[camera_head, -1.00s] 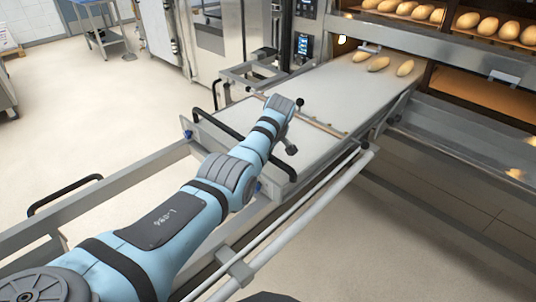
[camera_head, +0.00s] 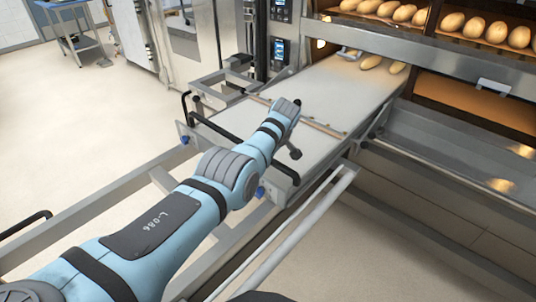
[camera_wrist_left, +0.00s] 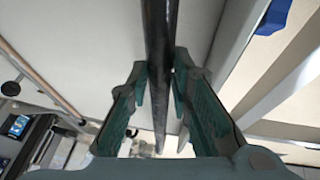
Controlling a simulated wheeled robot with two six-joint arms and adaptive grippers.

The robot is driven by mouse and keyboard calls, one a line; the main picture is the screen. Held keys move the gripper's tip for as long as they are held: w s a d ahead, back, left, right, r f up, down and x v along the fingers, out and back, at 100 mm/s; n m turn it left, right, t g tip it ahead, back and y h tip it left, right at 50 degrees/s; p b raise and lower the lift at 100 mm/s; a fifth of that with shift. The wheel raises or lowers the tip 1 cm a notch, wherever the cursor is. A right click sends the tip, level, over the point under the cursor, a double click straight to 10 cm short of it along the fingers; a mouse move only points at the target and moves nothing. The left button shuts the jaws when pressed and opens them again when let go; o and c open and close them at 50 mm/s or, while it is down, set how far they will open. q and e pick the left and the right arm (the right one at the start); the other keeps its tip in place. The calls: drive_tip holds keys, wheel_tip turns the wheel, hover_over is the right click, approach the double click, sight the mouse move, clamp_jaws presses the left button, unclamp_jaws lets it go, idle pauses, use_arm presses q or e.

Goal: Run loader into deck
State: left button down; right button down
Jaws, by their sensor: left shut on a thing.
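The loader (camera_head: 345,92) is a long pale belt in a metal frame. Its far end reaches into a lit deck of the oven (camera_head: 440,48), with loaves (camera_head: 371,62) on the belt near the deck mouth. A black handle bar (camera_head: 217,129) crosses its near end and also shows in the left wrist view (camera_wrist_left: 160,30). My left gripper (camera_wrist_left: 160,78) is shut around this bar, with a green-lined finger on each side. In the head view my left arm hides most of the grip. My right gripper is not in view.
Metal side rails (camera_head: 300,232) run beside the loader toward me. More loaves (camera_head: 475,26) sit in the upper deck. A lower metal ledge (camera_head: 450,130) projects on the right. A blue-topped trolley (camera_head: 66,4) stands at the far left, with clear floor before it.

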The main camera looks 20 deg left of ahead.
use_arm(q)
drive_tip(key=shift+w+a+r, duration=0.1)
drive_tip(key=shift+w+r, duration=0.1)
drive_tip(key=shift+r, duration=0.05)
drive_tip(key=c, duration=1.6)
unclamp_jaws()
drive_tip(key=shift+c, duration=0.2)
drive_tip(key=shift+o, duration=1)
drive_tip(key=shift+w+f, duration=0.1)
drive_tip(key=shift+f, duration=0.1)
drive_tip(key=v, duration=1.2)
